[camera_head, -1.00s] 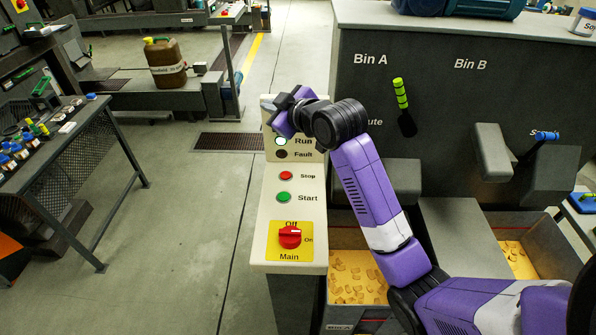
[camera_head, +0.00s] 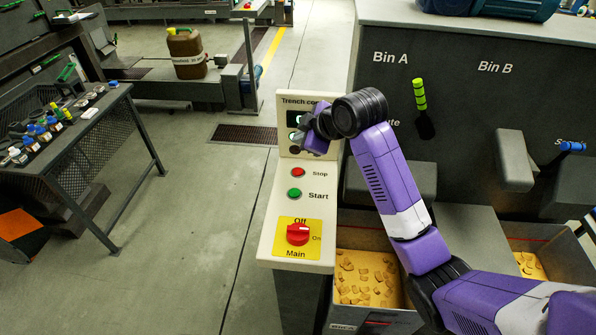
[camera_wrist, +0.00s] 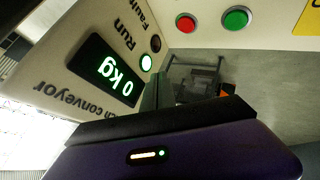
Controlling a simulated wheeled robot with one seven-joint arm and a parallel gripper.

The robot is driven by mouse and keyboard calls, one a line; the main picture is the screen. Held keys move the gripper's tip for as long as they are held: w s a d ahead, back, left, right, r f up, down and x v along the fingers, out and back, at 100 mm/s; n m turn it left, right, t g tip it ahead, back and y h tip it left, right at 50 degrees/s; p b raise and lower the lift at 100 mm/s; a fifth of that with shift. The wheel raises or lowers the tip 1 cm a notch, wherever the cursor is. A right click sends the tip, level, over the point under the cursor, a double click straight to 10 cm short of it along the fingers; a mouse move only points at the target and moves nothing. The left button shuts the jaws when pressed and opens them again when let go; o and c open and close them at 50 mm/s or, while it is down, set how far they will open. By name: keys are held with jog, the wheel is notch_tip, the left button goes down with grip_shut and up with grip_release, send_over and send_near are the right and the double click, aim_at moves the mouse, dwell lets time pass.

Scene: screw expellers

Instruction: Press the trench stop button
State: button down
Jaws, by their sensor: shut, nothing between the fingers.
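The red Stop button (camera_head: 298,172) sits on the sloping cream panel (camera_head: 270,235) headed "Trench co…", above the green Start button (camera_head: 294,193). In the wrist view the Stop button (camera_wrist: 186,23) is at the top, with Start (camera_wrist: 236,18) to its right. My gripper (camera_head: 304,138) is shut and empty. It is in front of the panel's upright upper part, above the Stop button and apart from it, and hides the Run and Fault labels. The wrist view shows the Run lamp (camera_wrist: 146,63) lit, the Fault lamp (camera_wrist: 155,43) dark and the display (camera_wrist: 110,72) at "0 kg".
A red Main switch (camera_head: 297,233) on a yellow plate is below Start. A grey cabinet marked Bin A and Bin B, with a green-handled lever (camera_head: 420,95), stands right. A bin of yellowish pieces (camera_head: 368,279) is below. Floor left of the panel is clear.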

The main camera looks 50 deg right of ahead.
jog(key=b, duration=0.6)
send_over(300, 173)
notch_tip(300, 173, down, 7)
jog(key=shift+r, duration=0.15)
jog(key=shift+f+b, duration=0.35)
jog(key=shift+f, duration=0.6)
jog(key=shift+f, duration=0.1)
dwell(0.7)
jog(key=shift+f, duration=0.3)
jog(key=shift+f+b, duration=0.45)
jog(key=shift+f, duration=0.05)
dwell(0.9)
jog(key=shift+r, duration=0.15)
jog(key=shift+r+p, duration=0.75)
jog(key=shift+p, duration=0.05)
